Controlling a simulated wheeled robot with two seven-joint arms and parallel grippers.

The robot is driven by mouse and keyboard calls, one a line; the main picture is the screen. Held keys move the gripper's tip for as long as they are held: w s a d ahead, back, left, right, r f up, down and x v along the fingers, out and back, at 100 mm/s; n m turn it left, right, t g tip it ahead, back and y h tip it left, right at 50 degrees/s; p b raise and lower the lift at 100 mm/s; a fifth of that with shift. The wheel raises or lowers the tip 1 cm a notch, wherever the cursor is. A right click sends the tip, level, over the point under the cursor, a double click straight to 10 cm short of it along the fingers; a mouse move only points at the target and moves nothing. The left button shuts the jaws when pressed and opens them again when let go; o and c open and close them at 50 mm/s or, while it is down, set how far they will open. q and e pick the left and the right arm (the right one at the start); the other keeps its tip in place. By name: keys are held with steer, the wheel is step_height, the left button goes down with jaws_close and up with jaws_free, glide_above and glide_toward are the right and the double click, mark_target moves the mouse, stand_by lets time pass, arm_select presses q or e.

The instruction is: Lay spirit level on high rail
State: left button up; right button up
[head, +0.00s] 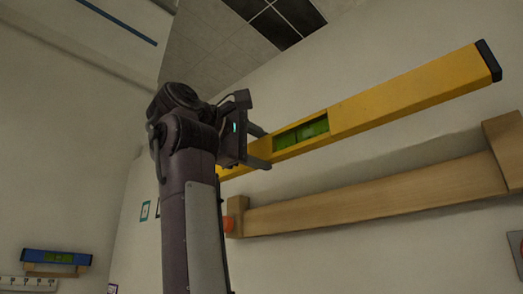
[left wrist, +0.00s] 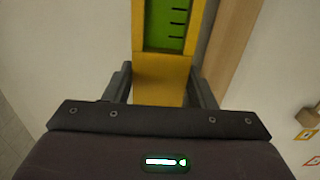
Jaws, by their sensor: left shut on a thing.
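A long yellow spirit level (head: 400,95) with a green vial window and a dark end cap is held in the air. My left gripper (head: 260,148) is shut on it, just left of the vial window. In the left wrist view the level (left wrist: 162,75) lies between the fingers of my left gripper (left wrist: 162,90). The wooden rail (head: 370,203) is fixed to the wall, with a raised block at its right end. In the head picture the level appears above the rail and apart from it. The rail also shows in the left wrist view (left wrist: 230,40). My right gripper is not in view.
An orange round piece (head: 229,225) is at the rail's left end. A blue spirit level (head: 56,257) sits on a small wooden ledge (head: 50,270) at lower left, above a white ruler-like strip (head: 28,283). Small frames (head: 145,210) hang on the wall.

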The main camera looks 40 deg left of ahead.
arm_select(q)
steer(key=shift+w+d+r+p, duration=0.1)
steer(key=shift+w+d+p, duration=0.1)
steer(key=shift+w, duration=0.35)
steer(key=shift+w+d+p, duration=0.1)
steer(key=shift+w+p, duration=0.1)
steer(key=shift+w, duration=0.35)
steer(key=shift+w+p, duration=0.55)
steer(key=shift+w, duration=0.7)
steer(key=shift+w+d, duration=0.15)
steer(key=shift+w, duration=1.2)
steer(key=shift+w+d, duration=0.1)
steer(key=shift+w, duration=1.25)
steer(key=shift+f+b, duration=0.4)
steer(key=shift+f, duration=0.25)
steer(key=o, duration=1.1)
steer(key=shift+s, duration=0.1)
steer(key=shift+c, duration=0.2)
steer(key=shift+f, duration=0.1)
